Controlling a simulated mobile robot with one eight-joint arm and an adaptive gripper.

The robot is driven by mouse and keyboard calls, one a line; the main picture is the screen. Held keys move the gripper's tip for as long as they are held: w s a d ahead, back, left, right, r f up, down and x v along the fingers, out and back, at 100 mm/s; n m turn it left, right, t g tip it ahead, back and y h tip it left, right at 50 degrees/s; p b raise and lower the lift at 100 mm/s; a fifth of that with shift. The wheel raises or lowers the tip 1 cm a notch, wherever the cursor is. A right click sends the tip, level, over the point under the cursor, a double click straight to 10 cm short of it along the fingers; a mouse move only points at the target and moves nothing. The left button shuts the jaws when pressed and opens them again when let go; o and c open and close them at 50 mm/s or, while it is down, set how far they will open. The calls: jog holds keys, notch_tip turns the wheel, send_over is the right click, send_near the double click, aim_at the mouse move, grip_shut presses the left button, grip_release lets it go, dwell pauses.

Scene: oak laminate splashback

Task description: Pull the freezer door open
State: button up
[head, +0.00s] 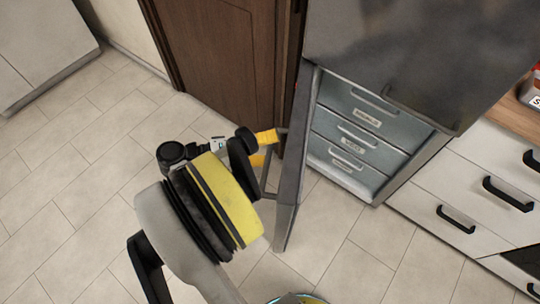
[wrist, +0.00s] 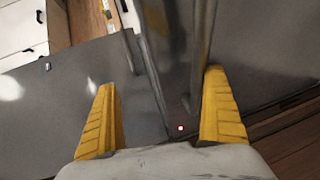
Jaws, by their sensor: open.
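The freezer door (head: 292,165) is the grey lower door of the fridge-freezer. It stands swung well out from the body, seen nearly edge-on in the head view. The open freezer compartment shows labelled drawers (head: 345,140). The door's bar handle (head: 266,178) is on its left face, partly hidden by my gripper. My gripper (head: 268,148) is at the handle's upper part, with its yellow fingers open. In the wrist view the open fingers (wrist: 160,100) face grey panels, and a bar (wrist: 203,40) runs down near the right finger. I cannot tell whether they touch.
The upper fridge door (head: 410,50) is closed above the compartment. A brown wooden door (head: 220,50) stands behind my gripper. White drawers with black handles (head: 455,219) are at the right, under a wooden counter. The tiled floor (head: 80,180) at left is clear.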

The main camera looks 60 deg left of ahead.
notch_tip(320, 180, up, 4)
jog(key=shift+d+r, duration=0.1)
jog(key=shift+d, duration=0.05)
jog(key=c, duration=0.8)
jog(key=shift+r, duration=0.5)
jog(key=shift+c, duration=0.2)
